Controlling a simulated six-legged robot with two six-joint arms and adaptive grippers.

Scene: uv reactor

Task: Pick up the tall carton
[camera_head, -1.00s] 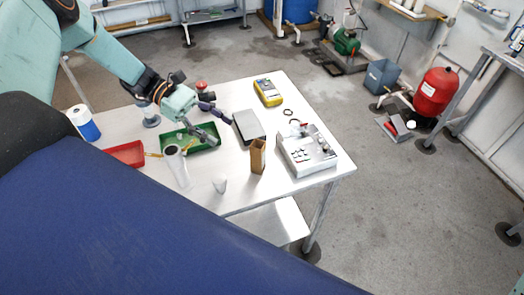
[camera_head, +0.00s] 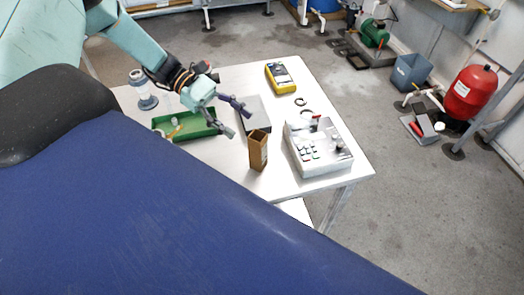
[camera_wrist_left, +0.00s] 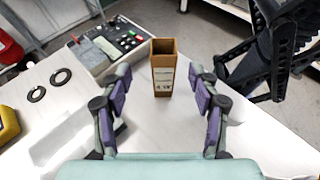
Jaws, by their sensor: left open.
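The tall carton (camera_head: 258,151) is a brown open-topped box standing upright on the white table, left of the grey control box. In the left wrist view the carton (camera_wrist_left: 163,74) stands upright ahead, in line with the gap between my fingers, with a printed label on its face. My left gripper (camera_head: 237,117) is open and empty, above the table to the upper left of the carton. In the left wrist view its two purple-padded fingers (camera_wrist_left: 161,84) are spread apart, and the carton appears beyond them, not held. My right gripper is not in view.
A grey control box (camera_head: 318,148) with buttons stands right of the carton. A flat grey box (camera_head: 255,112) lies behind it. A yellow meter (camera_head: 281,78), black rings (camera_head: 301,101) and a green tray (camera_head: 184,125) are also on the table (camera_head: 278,185).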

